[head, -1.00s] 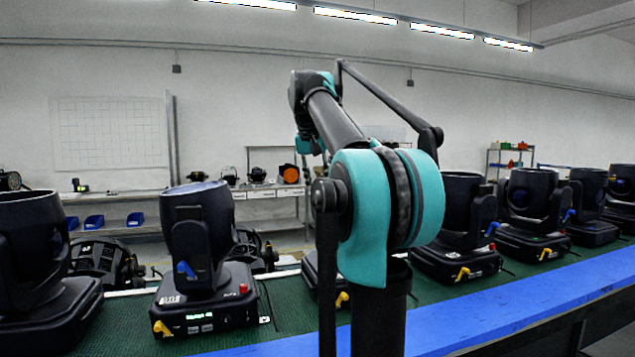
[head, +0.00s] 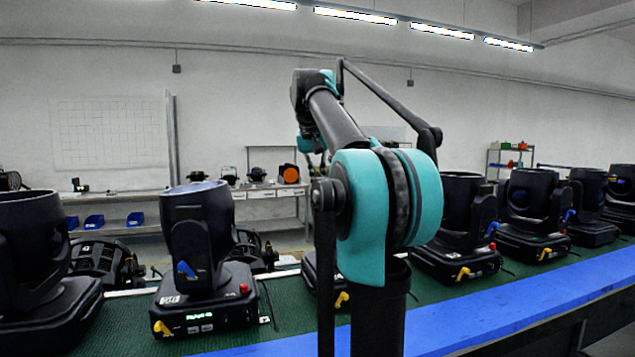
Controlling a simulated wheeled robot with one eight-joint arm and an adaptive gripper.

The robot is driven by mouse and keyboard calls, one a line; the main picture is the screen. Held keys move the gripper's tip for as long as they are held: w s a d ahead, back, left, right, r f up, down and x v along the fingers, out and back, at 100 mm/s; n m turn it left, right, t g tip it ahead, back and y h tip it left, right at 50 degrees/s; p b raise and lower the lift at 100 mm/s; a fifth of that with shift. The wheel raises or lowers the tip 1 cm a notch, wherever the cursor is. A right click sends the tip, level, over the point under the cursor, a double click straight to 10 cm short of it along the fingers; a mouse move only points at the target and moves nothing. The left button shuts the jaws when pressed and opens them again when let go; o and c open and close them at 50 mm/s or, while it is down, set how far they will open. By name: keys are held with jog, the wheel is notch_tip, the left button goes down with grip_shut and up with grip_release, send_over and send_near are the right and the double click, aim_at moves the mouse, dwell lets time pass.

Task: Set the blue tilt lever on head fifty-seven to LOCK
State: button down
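Several black moving heads stand in a row on the green bench top. The moving head at left centre (head: 200,235) has a blue lever (head: 186,269) on its yoke, a yellow lever (head: 162,328) on its base, a small lit green display (head: 200,316) and a red button. Other heads to the right also carry blue levers (head: 568,215) and yellow levers (head: 463,273). The number of each head is too small to read. My gripper is mostly hidden behind my arm; only a small dark and teal part near the wrist shows, and its fingers cannot be made out.
A blue strip (head: 470,322) runs along the bench's front edge. My arm blocks the view of one head in the middle. Black lamp units (head: 105,262) lie behind the row. A back shelf (head: 150,215) holds blue bins (head: 94,221) and lamps.

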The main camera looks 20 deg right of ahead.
jog(key=shift+d+r, duration=0.5)
jog(key=shift+d, duration=0.1)
jog(key=c, duration=1.6)
grip_release()
jog(key=shift+d, duration=0.15)
jog(key=shift+c, duration=0.2)
jog(key=v, duration=1.2)
jog(key=shift+s, duration=0.1)
